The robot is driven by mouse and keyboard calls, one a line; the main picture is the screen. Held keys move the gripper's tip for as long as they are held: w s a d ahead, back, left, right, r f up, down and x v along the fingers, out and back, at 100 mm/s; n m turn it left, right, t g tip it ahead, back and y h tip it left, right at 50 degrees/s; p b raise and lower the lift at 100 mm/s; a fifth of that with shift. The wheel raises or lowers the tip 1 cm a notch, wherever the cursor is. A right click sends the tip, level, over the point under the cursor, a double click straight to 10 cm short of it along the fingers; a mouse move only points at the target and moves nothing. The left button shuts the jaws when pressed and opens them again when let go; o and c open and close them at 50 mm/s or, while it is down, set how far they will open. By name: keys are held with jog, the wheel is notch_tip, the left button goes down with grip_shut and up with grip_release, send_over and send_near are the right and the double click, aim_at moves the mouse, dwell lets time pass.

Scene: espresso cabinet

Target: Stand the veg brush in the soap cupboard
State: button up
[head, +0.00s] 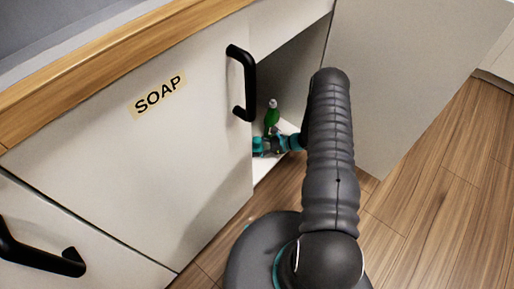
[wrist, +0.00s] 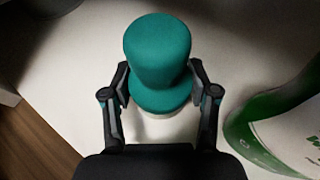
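The veg brush (wrist: 157,50) has a teal knobbed handle and a pale lower part, and looks upright over the white cupboard floor in the wrist view. Whether its base touches the floor is hidden. My gripper (wrist: 158,84) has a finger on each side of the handle, seemingly touching it. In the head view my gripper (head: 268,145) is inside the soap cupboard, low at the opening. The SOAP-labelled front (head: 180,150) of the cupboard is left of the opening.
A green bottle (head: 271,116) stands inside behind my gripper; it is close on the right in the wrist view (wrist: 262,128). An open pale door (head: 410,75) is right of my arm. Black handles (head: 240,85) stick out from the fronts. Wooden floor lies ahead.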

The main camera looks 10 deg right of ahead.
jog(key=o, duration=0.3)
jog(key=shift+r, duration=0.1)
jog(key=shift+d+r, duration=0.1)
jog(key=shift+r, duration=0.05)
jog(key=v, duration=1.1)
jog(key=shift+s+d, duration=0.15)
jog(key=shift+d, duration=0.25)
